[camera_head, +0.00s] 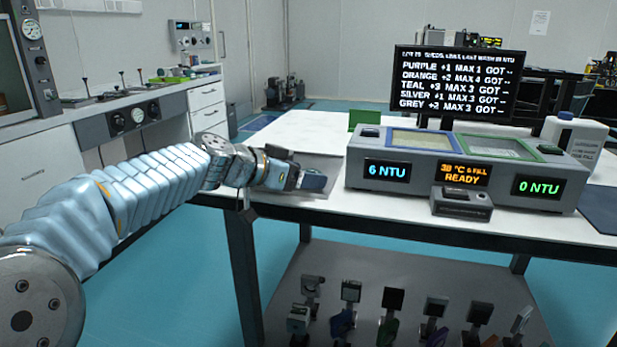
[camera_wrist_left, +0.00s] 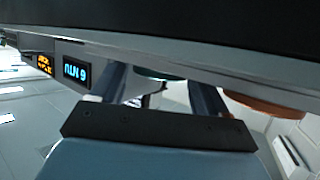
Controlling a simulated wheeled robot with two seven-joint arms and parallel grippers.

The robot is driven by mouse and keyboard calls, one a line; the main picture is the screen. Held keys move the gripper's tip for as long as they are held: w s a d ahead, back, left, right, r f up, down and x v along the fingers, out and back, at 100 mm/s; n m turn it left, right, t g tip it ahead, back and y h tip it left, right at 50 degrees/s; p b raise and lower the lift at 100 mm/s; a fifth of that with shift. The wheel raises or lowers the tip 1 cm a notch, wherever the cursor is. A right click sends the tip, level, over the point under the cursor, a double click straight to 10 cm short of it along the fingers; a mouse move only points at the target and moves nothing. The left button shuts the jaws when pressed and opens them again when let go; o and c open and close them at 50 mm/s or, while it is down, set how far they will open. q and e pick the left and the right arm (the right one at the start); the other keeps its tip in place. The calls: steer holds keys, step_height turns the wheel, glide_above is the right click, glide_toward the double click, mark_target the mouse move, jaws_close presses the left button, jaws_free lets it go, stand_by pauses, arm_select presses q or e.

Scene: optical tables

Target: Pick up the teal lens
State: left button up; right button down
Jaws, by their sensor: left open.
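My left gripper (camera_head: 312,182) reaches in from the left over the front edge of the white table, beside a grey tray (camera_head: 322,163). In the left wrist view its two fingers (camera_wrist_left: 157,95) are apart. A dark teal rounded thing (camera_wrist_left: 155,74), which looks like the teal lens, shows between the fingers, partly cut off by a pale edge. I cannot tell whether the fingers touch it. An orange rounded thing (camera_wrist_left: 265,107) lies to the right of the fingers. No teal lens shows clearly in the head view, where the gripper covers part of the tray. My right gripper is not in view.
A grey two-basin unit (camera_head: 365,197) with lit displays stands right of my gripper. A black screen (camera_head: 460,80) stands behind it, and a white container (camera_head: 575,140) at its right. Several mounted parts stand on the lower shelf (camera_head: 300,285).

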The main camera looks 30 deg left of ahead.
arm_select(q)
steer(key=c, duration=0.8)
